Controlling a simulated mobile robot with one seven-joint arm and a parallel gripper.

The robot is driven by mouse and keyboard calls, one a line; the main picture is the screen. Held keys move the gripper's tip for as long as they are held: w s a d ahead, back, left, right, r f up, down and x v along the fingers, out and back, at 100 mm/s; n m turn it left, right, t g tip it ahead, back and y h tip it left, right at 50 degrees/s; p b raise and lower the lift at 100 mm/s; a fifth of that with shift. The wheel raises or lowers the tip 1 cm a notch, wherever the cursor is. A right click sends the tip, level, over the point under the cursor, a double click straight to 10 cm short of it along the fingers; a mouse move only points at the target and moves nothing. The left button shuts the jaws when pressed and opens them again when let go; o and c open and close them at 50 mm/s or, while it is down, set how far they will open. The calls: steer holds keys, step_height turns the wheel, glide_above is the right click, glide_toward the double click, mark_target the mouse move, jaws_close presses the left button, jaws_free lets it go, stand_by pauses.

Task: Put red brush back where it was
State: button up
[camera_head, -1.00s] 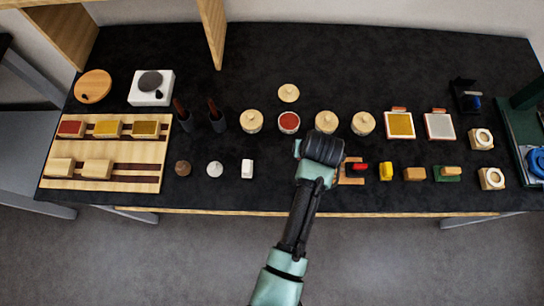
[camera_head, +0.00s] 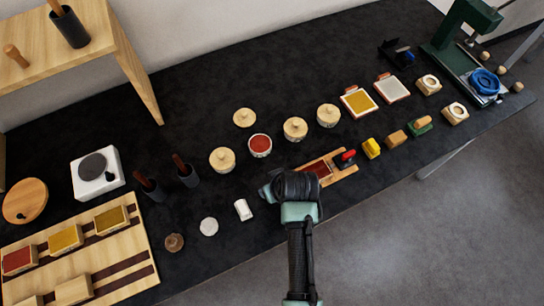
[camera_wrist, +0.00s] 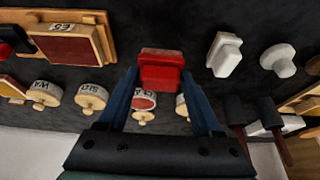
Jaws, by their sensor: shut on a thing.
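The red brush (camera_wrist: 161,70) is a red block in the wrist view. My gripper (camera_wrist: 160,88) is shut on it, with a blue finger on each side. In the head view my gripper (camera_head: 268,190) is over the front of the black table, between a white block (camera_head: 243,210) and a wooden tray with a dark red pad (camera_head: 318,170). The brush is hidden there behind my gripper. In the wrist view the white block (camera_wrist: 224,54) is to the right of the brush and the tray (camera_wrist: 70,42) to the left. I cannot tell whether the brush touches the table.
Lidded pots (camera_head: 222,159) and an open red pot (camera_head: 260,145) stand behind my gripper. A wooden shelf (camera_head: 140,65) rises at the back left. A green press (camera_head: 460,45) stands far right.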

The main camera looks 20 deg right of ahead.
steer(key=shift+f, duration=1.9)
steer(key=shift+a+f, duration=0.1)
steer(key=shift+f, duration=0.05)
steer(key=o, duration=1.2)
steer(key=shift+r, duration=0.3)
steer(key=v, duration=1.1)
steer(key=shift+s+r, duration=0.15)
steer(key=shift+r, duration=0.25)
